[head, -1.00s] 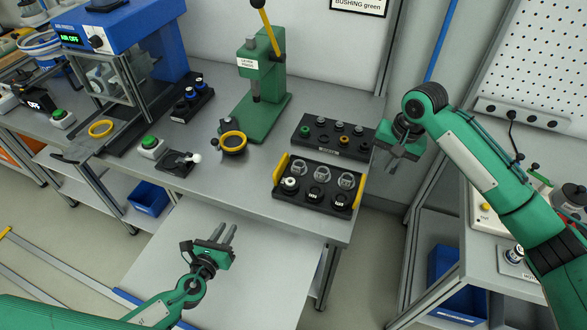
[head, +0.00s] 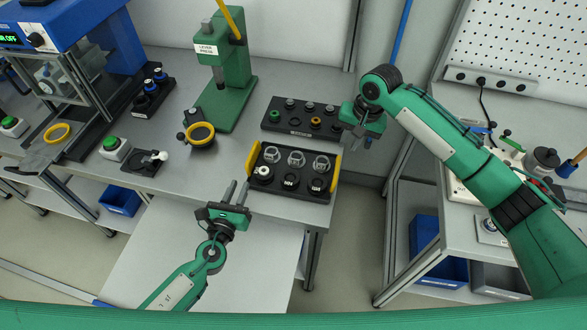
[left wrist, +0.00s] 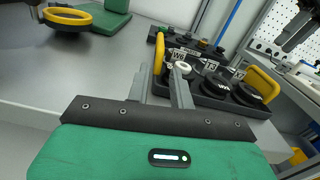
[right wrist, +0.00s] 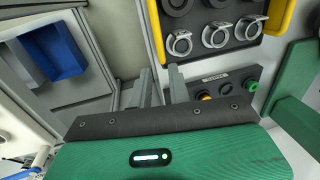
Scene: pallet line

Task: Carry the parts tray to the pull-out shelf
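The parts tray (head: 290,196) is black with upright yellow handles at its left (head: 252,157) and right (head: 337,163) ends. The pull-out shelf (head: 205,265) is a pale flat surface lower down, in front of the table. My left gripper (head: 234,192) is open and empty, just front-left of the tray's left handle; its fingers show in the left wrist view (left wrist: 164,88). My right gripper (head: 360,141) is open and empty, behind and right of the right handle.
A second black rack (head: 300,131) with small parts stands right behind the tray. A green lever press (head: 228,85), a yellow-ringed fixture (head: 200,134) and a green button box (head: 114,147) stand further left. A side bench (head: 470,215) stands at right across a gap.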

